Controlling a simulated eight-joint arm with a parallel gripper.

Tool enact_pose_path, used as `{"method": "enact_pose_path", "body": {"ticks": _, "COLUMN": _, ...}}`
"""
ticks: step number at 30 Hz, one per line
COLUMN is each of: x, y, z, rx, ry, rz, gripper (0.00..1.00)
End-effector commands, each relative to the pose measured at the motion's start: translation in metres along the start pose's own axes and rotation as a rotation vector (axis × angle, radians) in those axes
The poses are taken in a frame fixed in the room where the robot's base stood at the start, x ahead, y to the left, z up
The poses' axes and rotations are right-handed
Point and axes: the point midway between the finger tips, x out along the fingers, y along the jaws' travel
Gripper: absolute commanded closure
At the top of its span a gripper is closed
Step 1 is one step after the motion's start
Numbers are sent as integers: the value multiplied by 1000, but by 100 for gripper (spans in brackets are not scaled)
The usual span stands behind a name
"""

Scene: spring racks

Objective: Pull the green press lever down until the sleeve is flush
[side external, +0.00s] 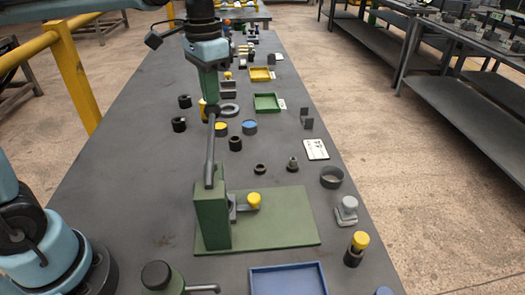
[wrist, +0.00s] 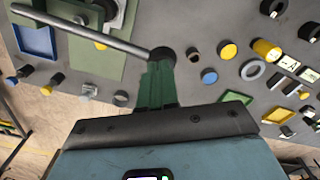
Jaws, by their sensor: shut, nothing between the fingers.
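The green press stands on a flat green base plate (side external: 285,220), with a green post (side external: 211,222) at its left. The grey press lever (side external: 210,155) rises nearly upright from the post and ends in a black knob (side external: 214,114). In the wrist view the lever (wrist: 85,32) runs from upper left to the knob (wrist: 162,56). My gripper (side external: 210,104) is shut and empty, its green fingers pointing down right at the knob. In the wrist view the fingertips (wrist: 160,66) overlap the knob's edge; contact is unclear. A yellow-topped part (side external: 253,199) sits beside the post; I cannot make out the sleeve.
Black rings, a blue-topped cylinder (side external: 250,126) and a yellow-topped one (side external: 221,128) stand behind the press. A blue tray (side external: 288,280) lies in front, and a green tray (side external: 267,103) farther back. The table left of the press is clear.

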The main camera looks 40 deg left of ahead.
Motion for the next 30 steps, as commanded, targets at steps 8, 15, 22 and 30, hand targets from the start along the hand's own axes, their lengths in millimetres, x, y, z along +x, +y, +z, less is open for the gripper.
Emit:
{"method": "enact_pose_path", "body": {"ticks": 8, "x": 8, "y": 0, "z": 0, "rx": 0, "ry": 0, "rz": 0, "gripper": 100}}
{"method": "enact_pose_path", "body": {"ticks": 15, "x": 14, "y": 0, "z": 0, "rx": 0, "ry": -1, "rz": 1, "gripper": 100}}
{"method": "enact_pose_path", "body": {"ticks": 22, "x": 21, "y": 0, "z": 1, "rx": 0, "ry": -2, "rz": 1, "gripper": 100}}
{"method": "enact_pose_path", "body": {"ticks": 30, "x": 28, "y": 1, "z": 0, "rx": 1, "ry": -2, "rz": 2, "gripper": 100}}
